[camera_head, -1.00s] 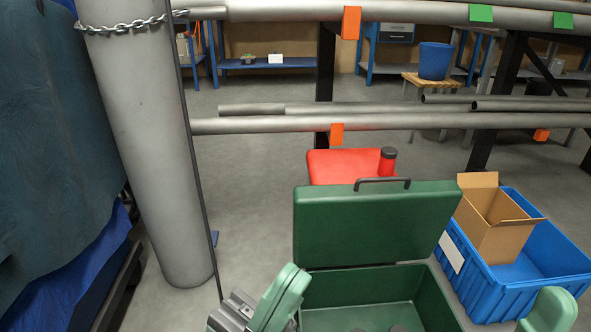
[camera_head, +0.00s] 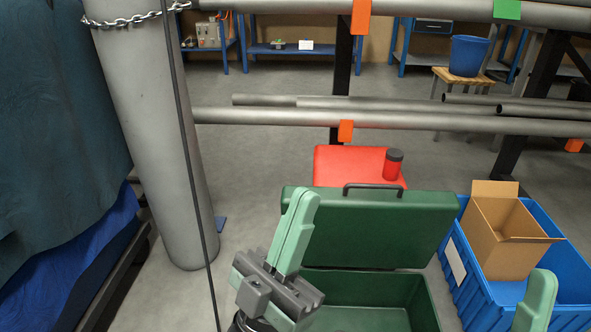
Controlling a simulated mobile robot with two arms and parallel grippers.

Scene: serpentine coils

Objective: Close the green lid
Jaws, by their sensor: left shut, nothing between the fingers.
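The green lid (camera_head: 395,229) stands raised at the back of the green box (camera_head: 412,298), its inner face towards me and a dark handle (camera_head: 372,188) on its top edge. The box below is open, and its inside partly shows. My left gripper (camera_head: 307,197) is in front of the lid's left edge, its pale green fingers shut with nothing between them and pointing up. I cannot tell whether it touches the lid. Part of my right gripper (camera_head: 538,295) shows at the lower right; its fingertips' state is not clear.
A blue crate (camera_head: 575,262) with an open cardboard box (camera_head: 492,245) stands right of the green box. A red case (camera_head: 340,165) with a red cylinder (camera_head: 393,165) is behind the lid. A grey column (camera_head: 150,140) and chain are at left. Pipes (camera_head: 270,117) run across behind.

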